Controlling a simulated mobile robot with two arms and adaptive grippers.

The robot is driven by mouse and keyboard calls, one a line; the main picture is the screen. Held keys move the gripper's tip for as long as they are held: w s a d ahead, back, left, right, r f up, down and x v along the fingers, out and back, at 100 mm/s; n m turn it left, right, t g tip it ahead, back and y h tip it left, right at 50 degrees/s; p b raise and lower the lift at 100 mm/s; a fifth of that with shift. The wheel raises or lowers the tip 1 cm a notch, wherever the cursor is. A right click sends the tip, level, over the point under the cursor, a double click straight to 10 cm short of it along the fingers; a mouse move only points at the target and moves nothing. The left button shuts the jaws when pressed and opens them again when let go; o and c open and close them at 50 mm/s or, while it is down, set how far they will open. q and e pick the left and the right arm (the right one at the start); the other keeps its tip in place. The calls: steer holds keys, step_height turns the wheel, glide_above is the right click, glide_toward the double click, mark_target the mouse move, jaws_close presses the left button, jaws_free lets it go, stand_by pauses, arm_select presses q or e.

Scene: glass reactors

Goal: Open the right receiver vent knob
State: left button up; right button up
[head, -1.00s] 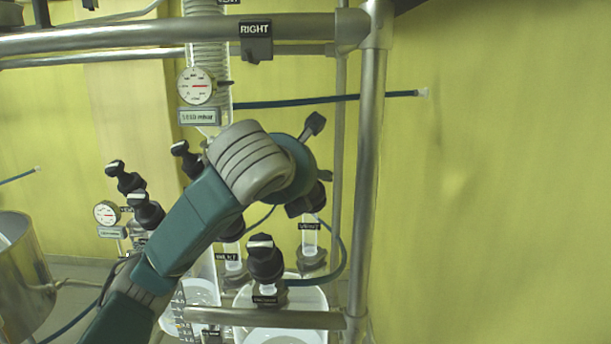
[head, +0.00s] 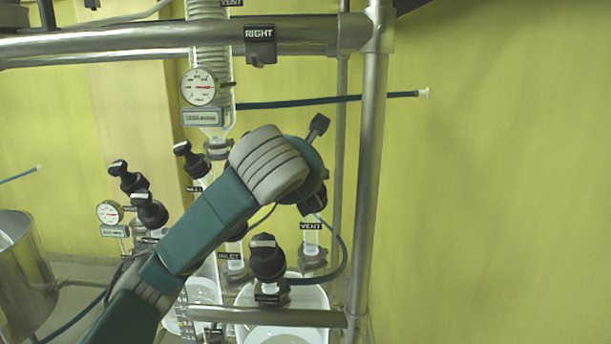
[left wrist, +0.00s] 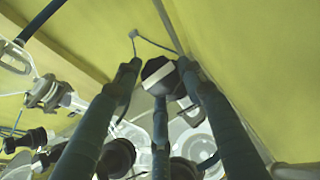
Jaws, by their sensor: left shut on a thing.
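The right receiver vent knob (head: 314,203) is a black knob on a clear glass neck above a black VENT label (head: 311,226). In the head view my left wrist and hand hide part of it. In the left wrist view the knob (left wrist: 160,76) shows as a dark cap with a white stripe, between the fingertips. My left gripper (head: 322,160) reaches it from the upper left; its dark fingers (left wrist: 162,80) are shut on the knob. Finger contact is mostly hidden in the head view. My right gripper is not in view.
Another black knob (head: 267,258) stands front left of the vent. An INLET valve (head: 232,254) is beside it. A metal frame post (head: 366,200) rises close on the right, with a lower rail (head: 265,317) in front. A white vessel (head: 308,300) lies below. The right wall side is clear.

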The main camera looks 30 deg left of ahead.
arm_select(q)
steer(key=shift+d+f+n, duration=0.1)
steer(key=shift+n, duration=0.2)
steer(key=o, duration=1.1)
steer(key=v, duration=1.2)
steer(key=shift+d, duration=0.2)
steer(key=shift+w, duration=0.1)
